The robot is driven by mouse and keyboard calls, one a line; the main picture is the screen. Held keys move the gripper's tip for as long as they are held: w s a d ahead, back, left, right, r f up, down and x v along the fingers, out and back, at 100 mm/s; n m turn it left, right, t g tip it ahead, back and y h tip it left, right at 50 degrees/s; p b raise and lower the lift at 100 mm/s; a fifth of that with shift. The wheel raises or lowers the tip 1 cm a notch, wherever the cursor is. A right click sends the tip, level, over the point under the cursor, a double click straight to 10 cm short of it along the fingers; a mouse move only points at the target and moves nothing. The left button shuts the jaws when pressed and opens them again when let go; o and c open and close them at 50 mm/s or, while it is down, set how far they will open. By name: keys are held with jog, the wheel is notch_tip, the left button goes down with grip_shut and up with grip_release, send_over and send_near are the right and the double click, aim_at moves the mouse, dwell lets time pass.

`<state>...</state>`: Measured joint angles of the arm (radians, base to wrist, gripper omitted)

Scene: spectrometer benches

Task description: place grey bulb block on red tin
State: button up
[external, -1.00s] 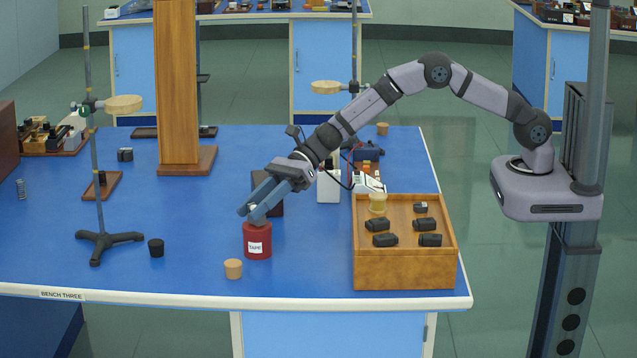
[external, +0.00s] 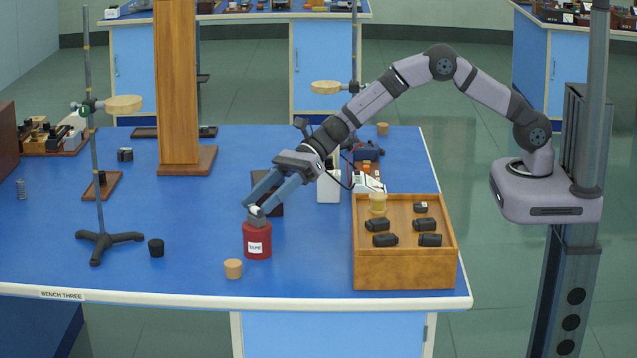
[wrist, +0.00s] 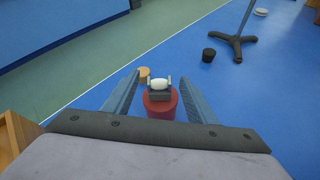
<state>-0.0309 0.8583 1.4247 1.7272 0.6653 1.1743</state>
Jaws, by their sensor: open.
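The red tin (external: 257,243) with a white label stands upright on the blue bench. The grey bulb block (wrist: 159,95), with a white bulb on top, sits on the tin's lid. In the external view the block (external: 256,222) is partly hidden by my fingers. My gripper (external: 258,208) reaches down at a slant from the upper right. In the wrist view my gripper (wrist: 159,82) is open, one finger each side of the block and tin, with gaps showing between them and the block.
A cork (external: 233,268) stands in front of the tin. A wooden tray (external: 405,270) with several dark blocks stands to the right. A black stopper (external: 156,248) and a stand (external: 108,241) are to the left. A wooden post (external: 177,90) rises behind.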

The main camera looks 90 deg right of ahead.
jog(key=b+v, duration=0.1)
jog(key=v, duration=0.8)
jog(key=shift+s+d+r, duration=0.1)
jog(key=shift+s, duration=0.1)
jog(key=s+d+n+g+h+p, duration=0.1)
jog(key=s+n, duration=0.2)
jog(key=s, duration=0.2)
jog(key=s+d+n+g+h+p, duration=0.1)
jog(key=s+n+g+p, duration=0.1)
jog(key=s+n, duration=0.2)
jog(key=s+d+n+g+h+p, duration=0.1)
jog(key=s+n+p, duration=0.1)
jog(key=s+n, duration=0.2)
jog(key=shift+s+d+r, duration=0.1)
jog(key=shift+s+d, duration=0.05)
jog(key=shift+s, duration=0.3)
jog(key=shift+s+d+r, duration=0.1)
jog(key=shift+s+d, duration=0.1)
jog(key=shift+s, duration=0.3)
jog(key=s+d+f+n+g+h, duration=0.1)
jog(key=s+d+n+h, duration=0.1)
jog(key=s+n, duration=0.4)
jog(key=s+d+f+n+g+h, duration=0.1)
jog(key=s+d+n+g+h, duration=0.1)
jog(key=s+n, duration=0.4)
jog(key=s+d+f+n+g+h+p, duration=0.1)
jog(key=s+d+f+n+g+h, duration=0.1)
jog(key=s+n, duration=0.4)
jog(key=shift+s+d, duration=0.9)
jog(key=shift+s, duration=1.65)
